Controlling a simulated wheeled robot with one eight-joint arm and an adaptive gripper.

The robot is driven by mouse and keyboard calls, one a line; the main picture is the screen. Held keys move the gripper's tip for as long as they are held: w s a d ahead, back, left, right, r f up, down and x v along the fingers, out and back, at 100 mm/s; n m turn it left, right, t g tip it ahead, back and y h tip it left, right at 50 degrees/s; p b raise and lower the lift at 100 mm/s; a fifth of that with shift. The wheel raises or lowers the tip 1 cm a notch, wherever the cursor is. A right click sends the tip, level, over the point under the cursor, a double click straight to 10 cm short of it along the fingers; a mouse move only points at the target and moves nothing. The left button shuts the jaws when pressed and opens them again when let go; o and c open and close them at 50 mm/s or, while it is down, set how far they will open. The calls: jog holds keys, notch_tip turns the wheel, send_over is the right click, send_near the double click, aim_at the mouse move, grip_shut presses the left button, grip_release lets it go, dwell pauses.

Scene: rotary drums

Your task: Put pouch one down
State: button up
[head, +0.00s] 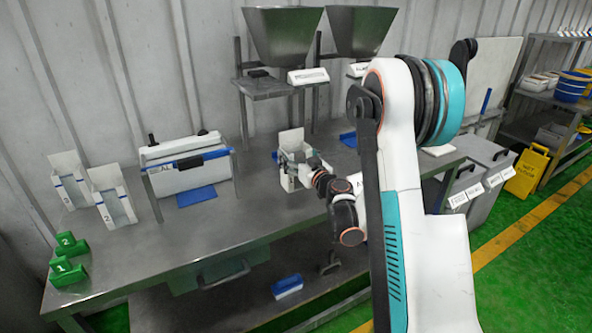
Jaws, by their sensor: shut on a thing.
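A white open-topped pouch (291,139) with a raised back panel is below the left hopper, above or on the steel table; whether its base touches the table cannot be told. I take it to be pouch one, though no number is legible on it. My gripper (297,166) is at its front and shut on it. The fingers are small and partly merge with the pouch. Two similar white pouches or holders with blue bands stand at the table's left, a rear one (68,180) and a front one (115,207) marked 2.
Green blocks marked 1 (67,271) and 2 (69,245) sit at the left end. A sealer (185,160) stands behind a blue mat (196,196). Steel hoppers (283,35) stand at the back. The table (215,230) is clear at front centre. A yellow floor sign (527,170) stands right.

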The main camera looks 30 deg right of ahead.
jog(key=shift+f+b, duration=0.65)
jog(key=shift+f, duration=1.3)
jog(key=shift+f, duration=0.2)
jog(key=o, duration=2)
jog(key=shift+c, duration=0.2)
jog(key=shift+r, duration=0.1)
